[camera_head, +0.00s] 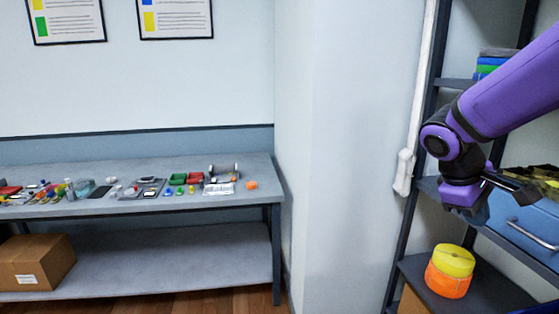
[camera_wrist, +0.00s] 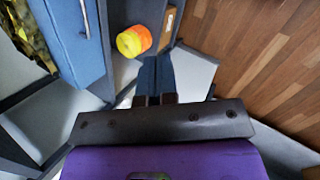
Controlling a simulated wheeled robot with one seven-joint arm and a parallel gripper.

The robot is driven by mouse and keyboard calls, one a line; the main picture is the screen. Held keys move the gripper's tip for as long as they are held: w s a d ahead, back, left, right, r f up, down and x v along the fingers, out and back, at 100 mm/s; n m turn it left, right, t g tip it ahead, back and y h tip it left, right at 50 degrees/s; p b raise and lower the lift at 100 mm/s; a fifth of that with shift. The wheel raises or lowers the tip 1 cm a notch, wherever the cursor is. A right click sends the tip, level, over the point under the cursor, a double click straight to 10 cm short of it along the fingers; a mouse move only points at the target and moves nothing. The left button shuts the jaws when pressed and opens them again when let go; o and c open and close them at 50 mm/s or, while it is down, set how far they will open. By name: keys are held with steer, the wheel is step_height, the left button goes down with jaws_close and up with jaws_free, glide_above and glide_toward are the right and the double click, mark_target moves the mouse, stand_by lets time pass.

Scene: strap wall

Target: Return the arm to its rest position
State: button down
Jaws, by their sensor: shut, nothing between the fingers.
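My purple arm reaches in from the upper right of the head view and bends down at the wrist. My gripper (camera_head: 475,212) hangs in front of the shelf rack, above and apart from the yellow and orange strap rolls (camera_head: 450,271). In the wrist view, the two dark fingers of my gripper (camera_wrist: 155,68) lie together, shut and empty. The rolls also show there (camera_wrist: 134,41), just beyond the fingertips in the picture. In the head view my arm and wrist hide part of the rack.
The shelf rack (camera_head: 404,225) stands close around my gripper, with a blue drawer (camera_head: 520,228) at the right. A white pipe (camera_head: 418,110) runs down the wall left of it. A grey workbench (camera_head: 130,208) with several small items and a cardboard box (camera_head: 36,262) are at left.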

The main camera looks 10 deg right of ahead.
steer(key=s+a+r+m+t+y, duration=0.4)
steer(key=s+a+r+t+y, duration=0.2)
steer(key=s+a, duration=0.3)
steer(key=a+r, duration=0.1)
steer(key=a, duration=0.2)
steer(key=shift+r, duration=0.15)
stand_by(0.5)
